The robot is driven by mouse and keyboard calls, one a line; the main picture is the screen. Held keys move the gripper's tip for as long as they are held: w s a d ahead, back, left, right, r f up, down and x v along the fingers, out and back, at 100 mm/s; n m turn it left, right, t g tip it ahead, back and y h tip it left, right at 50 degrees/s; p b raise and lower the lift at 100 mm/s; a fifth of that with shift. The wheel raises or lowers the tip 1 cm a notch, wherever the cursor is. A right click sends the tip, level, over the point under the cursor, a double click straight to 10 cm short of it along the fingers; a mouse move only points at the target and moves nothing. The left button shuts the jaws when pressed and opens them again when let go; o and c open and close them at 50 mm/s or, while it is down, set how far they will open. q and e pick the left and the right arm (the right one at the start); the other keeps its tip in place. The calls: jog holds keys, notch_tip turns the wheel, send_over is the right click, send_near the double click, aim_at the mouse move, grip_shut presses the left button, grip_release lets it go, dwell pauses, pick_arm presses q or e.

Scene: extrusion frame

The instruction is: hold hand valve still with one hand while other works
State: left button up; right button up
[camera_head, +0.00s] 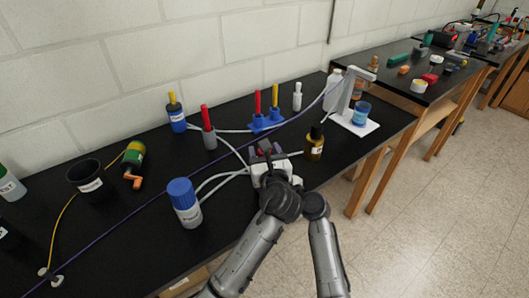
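A small grey and white block with a dark red part (264,152) sits on the black bench where several white tubes meet. It may be the hand valve, but it is too small and too covered to tell. My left gripper (266,172) is at this block, with its white and dark parts over the block's near side. My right arm comes up beside it, and its wrist meets the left wrist closely. My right gripper (293,180) is mostly hidden among these overlapping parts. The fingertips of both grippers cannot be made out, nor whether they touch the block.
A blue-capped white bottle (185,203) stands left of my arms, and a dark amber bottle (314,144) stands close on the right. Tubes (222,178) run left from the block. Blue stands with red and yellow sticks (266,121) are behind. The bench's front left is fairly clear.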

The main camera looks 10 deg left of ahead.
pick_arm(q)
jog(key=c, duration=0.8)
jog(key=shift+m+t+h, duration=0.6)
jog(key=shift+m+h, duration=1)
jog(key=shift+h, duration=0.8)
jog(key=o, duration=0.9)
jog(key=shift+s, duration=0.1)
jog(key=s, duration=0.8)
jog(key=s+d, duration=0.1)
jog(key=s, duration=0.2)
jog(key=shift+s, duration=0.4)
